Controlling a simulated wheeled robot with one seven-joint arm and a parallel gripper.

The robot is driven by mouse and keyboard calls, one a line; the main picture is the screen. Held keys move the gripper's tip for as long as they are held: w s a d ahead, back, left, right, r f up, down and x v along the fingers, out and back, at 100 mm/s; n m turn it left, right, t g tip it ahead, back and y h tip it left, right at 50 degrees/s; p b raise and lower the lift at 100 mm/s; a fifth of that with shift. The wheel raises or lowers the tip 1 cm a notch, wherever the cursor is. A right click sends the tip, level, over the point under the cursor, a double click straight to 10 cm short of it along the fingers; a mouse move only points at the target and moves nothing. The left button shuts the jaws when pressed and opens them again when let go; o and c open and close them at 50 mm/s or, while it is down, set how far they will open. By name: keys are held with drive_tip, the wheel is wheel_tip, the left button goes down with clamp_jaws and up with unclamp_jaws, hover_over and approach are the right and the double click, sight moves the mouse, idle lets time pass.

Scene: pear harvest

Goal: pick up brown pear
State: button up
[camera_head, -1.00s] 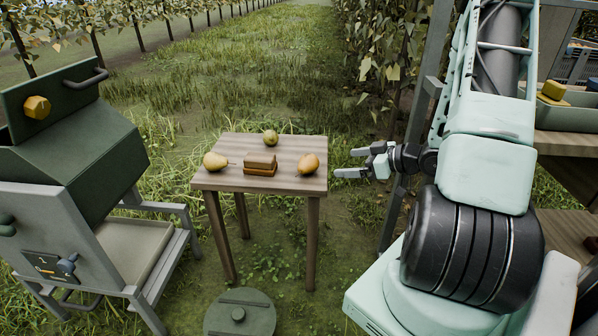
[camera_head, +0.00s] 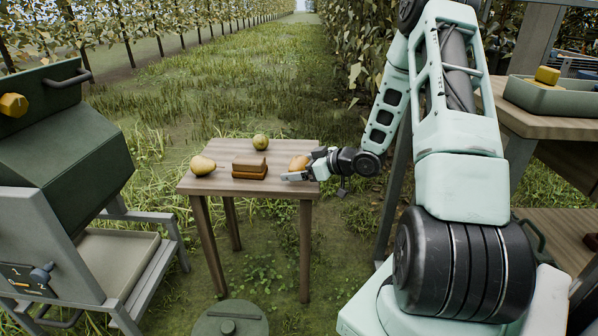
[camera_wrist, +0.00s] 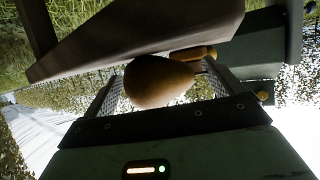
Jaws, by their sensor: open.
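The brown pear (camera_head: 299,162) lies near the right edge of the small wooden table (camera_head: 228,187), partly hidden behind my gripper in the head view. My gripper (camera_head: 300,174) reaches in from the right over the table's edge, with its fingers at the pear. In the wrist view the pear (camera_wrist: 158,82) shows large between the two open fingers, one on each side. I cannot tell whether either finger touches it. The pear still appears to rest on the table.
A yellow pear (camera_head: 203,165) lies at the table's left and a green pear (camera_head: 261,142) at the back. A brown stacked block (camera_head: 249,170) sits between them, left of my gripper. A dark green machine (camera_head: 65,140) stands left. A grey-green tray (camera_head: 560,97) is at right.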

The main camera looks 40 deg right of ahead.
drive_tip(key=x, duration=0.2)
drive_tip(key=shift+w+f, duration=0.2)
drive_tip(key=c, duration=1.1)
drive_tip(key=shift+r, duration=0.1)
drive_tip(key=shift+c, duration=0.2)
